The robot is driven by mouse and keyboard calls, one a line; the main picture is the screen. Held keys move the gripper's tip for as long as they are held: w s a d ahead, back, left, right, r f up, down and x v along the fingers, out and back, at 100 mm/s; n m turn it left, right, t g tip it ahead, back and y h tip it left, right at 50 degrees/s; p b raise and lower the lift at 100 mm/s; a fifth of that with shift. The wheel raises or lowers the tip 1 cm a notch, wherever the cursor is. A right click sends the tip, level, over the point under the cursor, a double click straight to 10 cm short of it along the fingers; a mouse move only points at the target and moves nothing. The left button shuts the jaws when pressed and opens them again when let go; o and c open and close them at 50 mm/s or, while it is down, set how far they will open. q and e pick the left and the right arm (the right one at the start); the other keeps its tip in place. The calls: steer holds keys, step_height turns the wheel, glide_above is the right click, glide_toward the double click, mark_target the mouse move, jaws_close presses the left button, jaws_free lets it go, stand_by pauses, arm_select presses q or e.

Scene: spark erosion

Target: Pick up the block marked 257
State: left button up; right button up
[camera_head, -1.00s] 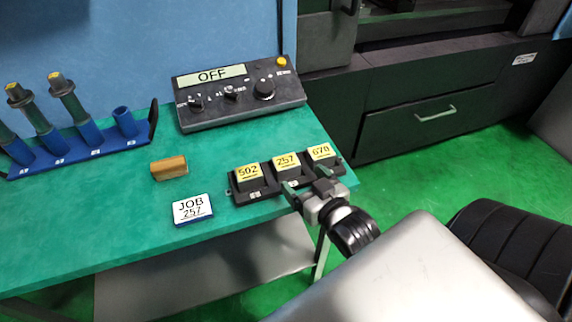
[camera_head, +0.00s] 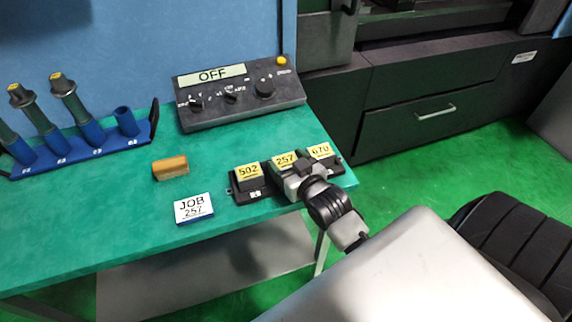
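The block marked 257 (camera_head: 284,159) is dark with a yellow label on top. It sits in the middle place of the black holder (camera_head: 244,199), between the block marked 502 (camera_head: 248,172) and the block marked 670 (camera_head: 320,150). My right gripper (camera_head: 287,172) is at the near side of block 257, low over the holder, and covers its lower part. One finger seems to lie along each side of the block. Whether the fingers press on it is hidden. My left gripper is not in the picture.
A card reading JOB 257 (camera_head: 193,208) and a tan-brown block (camera_head: 170,168) lie on the green table (camera_head: 110,220). A control box showing OFF (camera_head: 240,95) stands behind. A blue rack (camera_head: 90,150) with tools is at the left.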

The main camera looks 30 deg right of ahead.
steer(key=c, duration=0.6)
steer(key=shift+r, duration=0.1)
